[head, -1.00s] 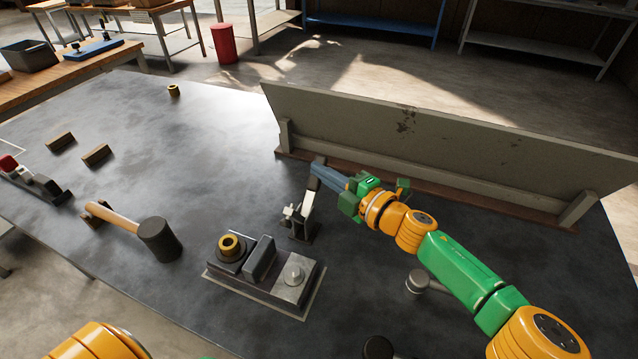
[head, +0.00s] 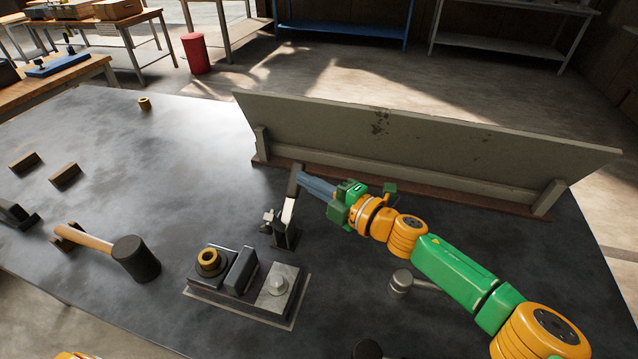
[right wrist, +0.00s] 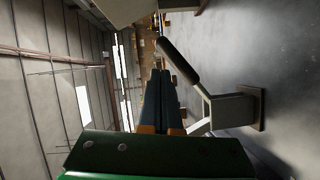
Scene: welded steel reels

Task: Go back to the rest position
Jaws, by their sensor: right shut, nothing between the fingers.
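My right gripper (head: 303,178) reaches in from the right over the table, its two dark fingers together and empty. Its fingertips appear close to the dark upright handle (head: 294,182) of a toggle clamp (head: 285,232). I cannot tell from the head view whether they touch. In the right wrist view the shut fingers (right wrist: 160,85) point away, and the clamp handle (right wrist: 178,62) stands just right of them with a gap. Only an orange sliver of my left arm shows at the bottom left edge; its gripper is out of view.
A fixture block (head: 238,305) with a brass ring (head: 208,261) sits left of the clamp. A mallet (head: 135,258) lies further left. A long upright panel (head: 430,138) stands behind my right arm. A metal-headed tool (head: 401,281) lies below the arm.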

